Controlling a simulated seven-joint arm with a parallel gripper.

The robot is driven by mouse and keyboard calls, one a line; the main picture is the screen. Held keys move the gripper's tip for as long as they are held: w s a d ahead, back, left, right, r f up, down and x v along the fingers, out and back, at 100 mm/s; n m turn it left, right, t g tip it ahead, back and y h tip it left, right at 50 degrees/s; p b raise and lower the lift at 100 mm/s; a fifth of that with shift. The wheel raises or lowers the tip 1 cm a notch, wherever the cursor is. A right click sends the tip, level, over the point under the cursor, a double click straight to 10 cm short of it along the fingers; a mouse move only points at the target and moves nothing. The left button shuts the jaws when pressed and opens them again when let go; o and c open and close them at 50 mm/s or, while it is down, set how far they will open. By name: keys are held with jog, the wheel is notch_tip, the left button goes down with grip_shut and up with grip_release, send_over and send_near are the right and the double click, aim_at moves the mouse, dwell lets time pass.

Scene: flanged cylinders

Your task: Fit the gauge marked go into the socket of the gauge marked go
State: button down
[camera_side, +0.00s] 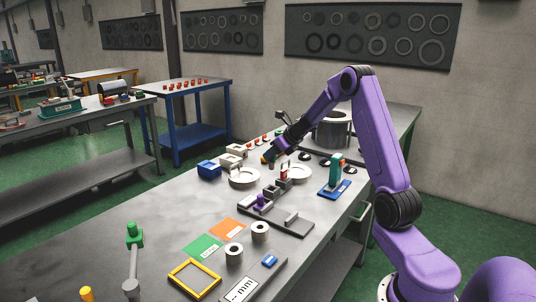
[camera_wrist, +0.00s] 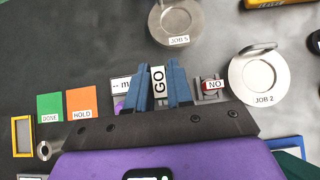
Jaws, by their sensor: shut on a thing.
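My gripper (camera_wrist: 158,88) has two blue fingers shut on the gauge marked GO (camera_wrist: 158,80), which sits between them with its white label facing the wrist camera. In the side view my gripper (camera_side: 269,158) is above the bench near the two flanged discs; the held gauge is too small there to make out clearly. The gauge marked NO (camera_wrist: 213,85) stands just right of my gripper in the wrist view, in a grey holder (camera_side: 283,186). I cannot make out the socket for the GO gauge; my fingers and wrist hide part of the holder area.
Flanged cylinders marked JOB 5 (camera_wrist: 180,20) and JOB 2 (camera_wrist: 262,76) lie close by. A green DONE card (camera_wrist: 50,107), an orange HOLD card (camera_wrist: 82,102) and a yellow frame (camera_side: 194,280) lie at the left. A blue-based upright device (camera_side: 335,178) stands right of the holder.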

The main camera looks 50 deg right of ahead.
jog(key=shift+f, duration=0.15)
jog(key=shift+f, duration=3.25)
jog(key=shift+f, duration=1.7)
dwell(2.9)
